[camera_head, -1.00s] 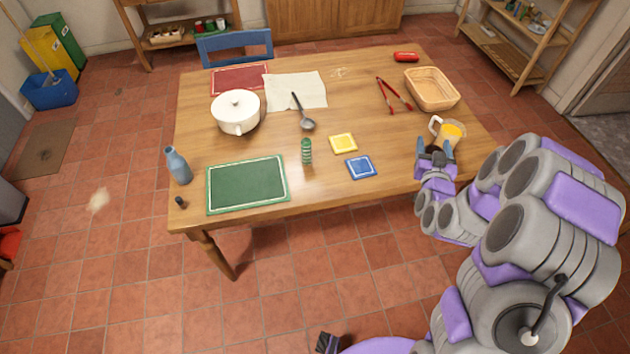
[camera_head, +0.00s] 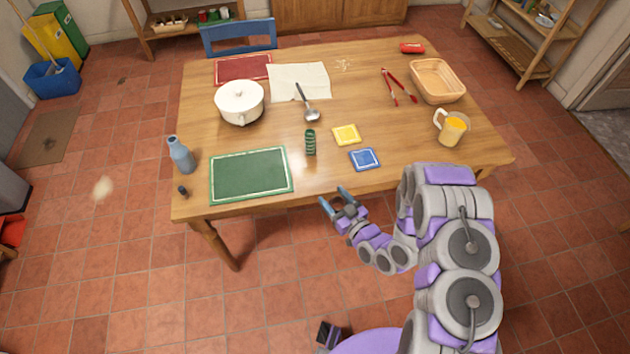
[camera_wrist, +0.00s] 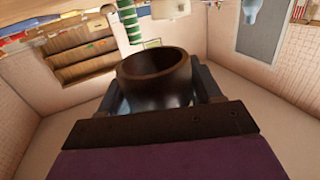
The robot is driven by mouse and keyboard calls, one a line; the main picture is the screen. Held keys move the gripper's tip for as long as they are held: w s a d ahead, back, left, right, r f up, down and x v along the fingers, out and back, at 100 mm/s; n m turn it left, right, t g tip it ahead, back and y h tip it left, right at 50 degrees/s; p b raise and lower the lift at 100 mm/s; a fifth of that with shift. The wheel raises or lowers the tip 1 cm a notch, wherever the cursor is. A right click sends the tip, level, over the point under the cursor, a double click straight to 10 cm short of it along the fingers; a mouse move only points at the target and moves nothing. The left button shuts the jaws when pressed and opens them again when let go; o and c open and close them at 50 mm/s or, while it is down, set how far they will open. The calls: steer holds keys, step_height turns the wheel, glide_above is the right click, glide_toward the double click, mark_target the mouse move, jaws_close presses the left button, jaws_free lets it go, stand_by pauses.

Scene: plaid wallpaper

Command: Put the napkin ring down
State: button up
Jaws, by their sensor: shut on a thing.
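The napkin ring (camera_wrist: 153,72) is a dark brown, glossy, hollow ring. In the wrist view it sits between the two fingers of my gripper (camera_wrist: 160,88), which is shut on it. In the head view my gripper (camera_head: 333,197) is at the table's front edge, to the right of the green placemat (camera_head: 250,183) and below the blue coaster (camera_head: 364,159). The ring is hard to make out there. The wooden table (camera_head: 225,139) lies beyond the gripper.
A green ribbed cylinder (camera_head: 311,142) stands behind the gripper. Bare wood shows between the placemat and the blue coaster.

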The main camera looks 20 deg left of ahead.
steer(key=shift+s+a+f, duration=0.25)
steer(key=shift+s+a, duration=0.05)
steer(key=shift+s, duration=0.2)
steer(key=b, duration=0.3)
glide_above(312, 177)
steer(key=shift+s+d+f, duration=0.3)
steer(key=shift+s+f, duration=0.05)
steer(key=shift+f, duration=0.35)
steer(key=shift+w+a+f+b, duration=0.15)
steer(key=shift+f+b, duration=0.05)
steer(key=shift+f, duration=0.6)
steer(key=shift+w+a+f+b, duration=0.15)
steer(key=shift+f, duration=0.6)
steer(key=shift+f, duration=0.2)
steer(key=o, duration=1)
